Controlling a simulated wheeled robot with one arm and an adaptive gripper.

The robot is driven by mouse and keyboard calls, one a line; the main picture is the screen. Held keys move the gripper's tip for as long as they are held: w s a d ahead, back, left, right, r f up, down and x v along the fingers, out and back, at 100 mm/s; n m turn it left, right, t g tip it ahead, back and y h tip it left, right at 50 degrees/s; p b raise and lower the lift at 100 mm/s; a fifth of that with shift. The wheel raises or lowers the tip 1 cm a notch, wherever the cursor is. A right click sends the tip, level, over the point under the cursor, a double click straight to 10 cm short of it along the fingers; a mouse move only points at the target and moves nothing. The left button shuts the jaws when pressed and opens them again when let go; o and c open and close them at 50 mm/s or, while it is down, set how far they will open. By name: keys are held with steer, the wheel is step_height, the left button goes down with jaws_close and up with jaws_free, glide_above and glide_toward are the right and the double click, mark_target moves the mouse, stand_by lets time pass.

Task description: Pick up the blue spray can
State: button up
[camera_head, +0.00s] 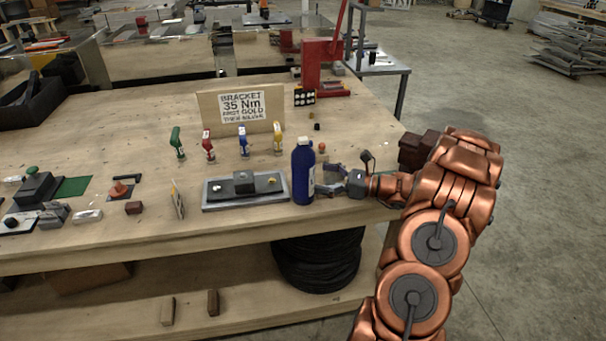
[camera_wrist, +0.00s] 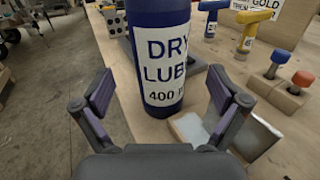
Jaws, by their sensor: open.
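The blue spray can (camera_head: 303,172) stands upright near the front edge of the wooden workbench, right of a grey tray. In the wrist view the blue spray can (camera_wrist: 161,50) carries a white label reading "DRY LUBE 400" and rises past the top of the frame. My gripper (camera_head: 325,181) is open just right of the can in the head view. In the wrist view my gripper (camera_wrist: 163,88) has its two fingers spread, one toward each side of the can. The can is ahead of the palm; I cannot tell whether a finger touches it.
The grey tray (camera_head: 216,205) with a dark block lies left of the can. A sign board (camera_head: 243,108) stands behind, with several coloured T-handle tools before it. A red press (camera_head: 320,65) stands at the back. The bench's front edge is close to the can.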

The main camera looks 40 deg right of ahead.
mark_target(303, 174)
steer(key=p+x, duration=0.1)
steer(key=x, duration=0.4)
steer(key=shift+w+a, duration=0.25)
steer(key=shift+w, duration=0.05)
steer(key=shift+c, duration=0.2)
steer(key=c, duration=1.7)
steer(key=shift+r, duration=0.1)
